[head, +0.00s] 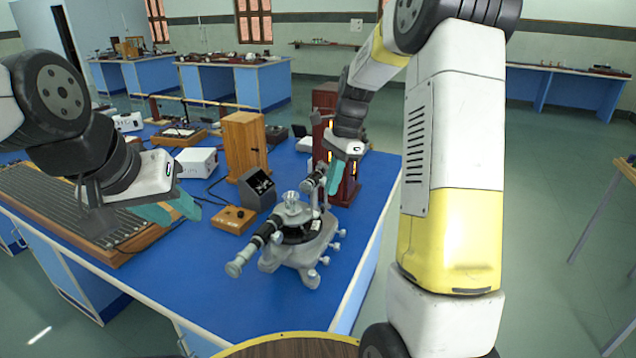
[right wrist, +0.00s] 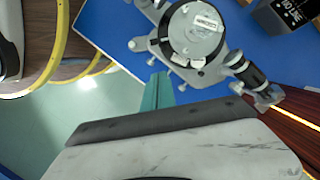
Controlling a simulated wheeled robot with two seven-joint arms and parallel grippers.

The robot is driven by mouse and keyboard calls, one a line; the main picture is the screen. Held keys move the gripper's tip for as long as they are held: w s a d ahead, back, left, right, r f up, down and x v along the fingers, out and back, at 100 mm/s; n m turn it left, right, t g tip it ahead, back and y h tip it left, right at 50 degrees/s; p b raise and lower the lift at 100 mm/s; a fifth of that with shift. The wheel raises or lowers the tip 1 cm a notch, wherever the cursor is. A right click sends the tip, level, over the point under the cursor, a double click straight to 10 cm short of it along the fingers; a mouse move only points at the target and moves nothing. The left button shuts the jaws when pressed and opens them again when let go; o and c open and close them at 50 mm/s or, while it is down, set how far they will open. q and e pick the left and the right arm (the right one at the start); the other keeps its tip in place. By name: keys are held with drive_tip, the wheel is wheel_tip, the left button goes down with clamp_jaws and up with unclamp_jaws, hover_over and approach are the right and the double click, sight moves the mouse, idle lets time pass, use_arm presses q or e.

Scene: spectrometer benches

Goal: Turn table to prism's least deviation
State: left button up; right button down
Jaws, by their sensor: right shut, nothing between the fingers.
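The grey spectrometer (head: 290,255) stands on the blue bench, its telescope tube (head: 252,248) slanting toward the front left. Its small round top (head: 291,199) sits above a dark disc; I cannot make out a prism there. In the right wrist view its round plate with pale labels (right wrist: 195,32) shows from above. My right gripper (head: 333,184) is shut and empty, just behind and right of the instrument; its teal fingers (right wrist: 157,90) show in the wrist view, apart from the round plate. My left gripper (head: 182,210) is open and empty above the bench at left.
A dark meter box (head: 257,188), a small wooden box (head: 234,220) and a tall wooden housing (head: 245,145) stand left of and behind the spectrometer. A dark red lamp housing (head: 345,185) is close behind my right gripper. A ribbed board (head: 60,205) lies at left.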

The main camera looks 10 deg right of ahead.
sight(307, 231)
drive_tip(key=s+a+f, duration=0.1)
drive_tip(key=a+f, duration=0.4)
drive_tip(key=f, duration=0.4)
drive_tip(key=shift+s+f, duration=0.3)
drive_tip(key=shift+f, duration=0.05)
drive_tip(key=shift+s+a+f+m, duration=0.2)
drive_tip(key=shift+s+a+m, duration=0.1)
drive_tip(key=shift+a+m, duration=0.3)
